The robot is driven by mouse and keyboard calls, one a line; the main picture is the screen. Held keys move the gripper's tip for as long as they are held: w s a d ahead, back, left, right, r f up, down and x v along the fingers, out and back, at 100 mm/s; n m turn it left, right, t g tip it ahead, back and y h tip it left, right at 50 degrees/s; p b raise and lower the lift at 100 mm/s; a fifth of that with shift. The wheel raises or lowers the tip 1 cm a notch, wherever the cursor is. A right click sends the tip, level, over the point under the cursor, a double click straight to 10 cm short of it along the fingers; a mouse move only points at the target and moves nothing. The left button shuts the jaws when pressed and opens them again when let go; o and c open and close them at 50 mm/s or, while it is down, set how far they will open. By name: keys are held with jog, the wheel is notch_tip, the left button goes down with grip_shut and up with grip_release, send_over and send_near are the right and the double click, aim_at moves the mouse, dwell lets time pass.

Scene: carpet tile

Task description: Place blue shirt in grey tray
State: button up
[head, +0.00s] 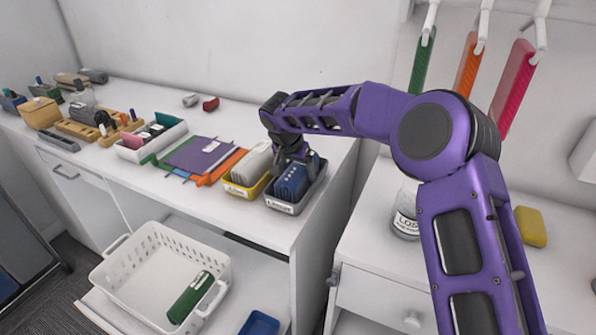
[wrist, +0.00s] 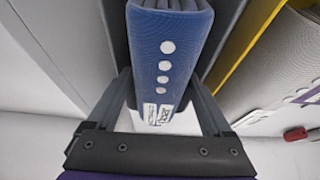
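The folded blue shirt (head: 291,184) stands upright in the grey tray (head: 284,207), near the front right of the counter. In the wrist view, the blue shirt (wrist: 165,65) shows a row of white dots and a white label. My gripper (head: 293,158) is over the tray at the shirt. In the wrist view, the fingers of my gripper (wrist: 160,92) straddle the shirt, one on each side. They look spread, with narrow gaps beside the shirt. The lower fingertips are hidden, so contact there is unclear.
A yellow tray (head: 240,190) with pale folded items stands directly left of the grey tray. A purple folder (head: 197,154) and a white tray (head: 150,143) lie farther left. A white basket (head: 150,268) holding a green item stands below the counter.

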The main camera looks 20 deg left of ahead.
jog(key=shift+r+p, duration=0.25)
jog(key=shift+p, duration=0.05)
jog(key=v, duration=1.2)
jog(key=shift+w+f, duration=0.1)
jog(key=shift+w, duration=0.05)
